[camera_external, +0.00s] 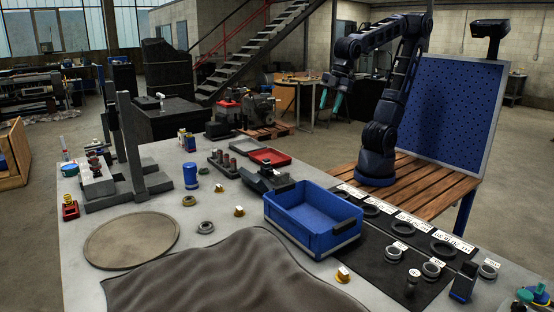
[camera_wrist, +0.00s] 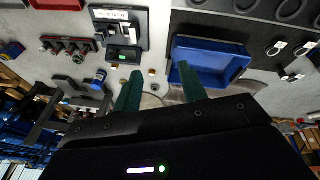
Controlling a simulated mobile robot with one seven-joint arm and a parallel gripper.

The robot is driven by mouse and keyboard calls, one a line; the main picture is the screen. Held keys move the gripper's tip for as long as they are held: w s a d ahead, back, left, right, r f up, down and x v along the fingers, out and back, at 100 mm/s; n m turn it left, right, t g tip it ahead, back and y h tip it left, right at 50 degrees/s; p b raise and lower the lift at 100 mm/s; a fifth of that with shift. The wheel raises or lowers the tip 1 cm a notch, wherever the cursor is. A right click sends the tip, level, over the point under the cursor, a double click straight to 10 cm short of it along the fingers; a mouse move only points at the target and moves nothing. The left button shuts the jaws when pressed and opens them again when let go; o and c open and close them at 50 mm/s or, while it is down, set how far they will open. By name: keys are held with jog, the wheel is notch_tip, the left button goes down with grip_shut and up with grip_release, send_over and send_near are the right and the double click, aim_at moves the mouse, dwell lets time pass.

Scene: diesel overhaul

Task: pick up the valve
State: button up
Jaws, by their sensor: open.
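My gripper (camera_external: 331,101) hangs high above the far side of the workbench in the external view, well apart from the parts. In the wrist view its two green fingers (camera_wrist: 160,70) are spread with nothing between them. I cannot tell for sure which part is the valve. Small tan-and-white pieces (camera_external: 239,211) and grey rings (camera_external: 206,227) lie on the bench left of the blue bin. A small dark upright part (camera_external: 411,284) stands on the black mat at the right. In the wrist view small pieces (camera_wrist: 152,72) lie beyond the fingertips, too small to identify.
A blue bin (camera_external: 312,240) stands mid-bench; it also shows in the wrist view (camera_wrist: 208,43). A black mat (camera_external: 376,256) with labels and rings lies right of it. A vise-like device (camera_external: 266,180), a blue cylinder (camera_external: 191,176), a tall grey stand (camera_external: 128,150) and a crumpled cloth (camera_external: 235,280) occupy the bench.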

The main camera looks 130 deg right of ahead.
jog(key=w+f+n+g, duration=0.15)
jog(key=w+n, duration=0.25)
jog(key=w, duration=0.7)
jog(key=n+g+h, duration=0.2)
jog(key=n+h, duration=0.1)
jog(key=n, duration=0.7)
send_over(239, 207)
jog(key=a, duration=0.2)
jog(key=f, duration=2.6)
jog(key=shift+w+a+f, duration=0.1)
jog(key=shift+w+a, duration=0.05)
jog(key=shift+w, duration=0.1)
jog(key=shift+s+x, duration=0.15)
jog(key=shift+x, duration=1.2)
jog(key=shift+s+x, duration=0.15)
jog(key=shift+x, duration=1.15)
grip_shut()
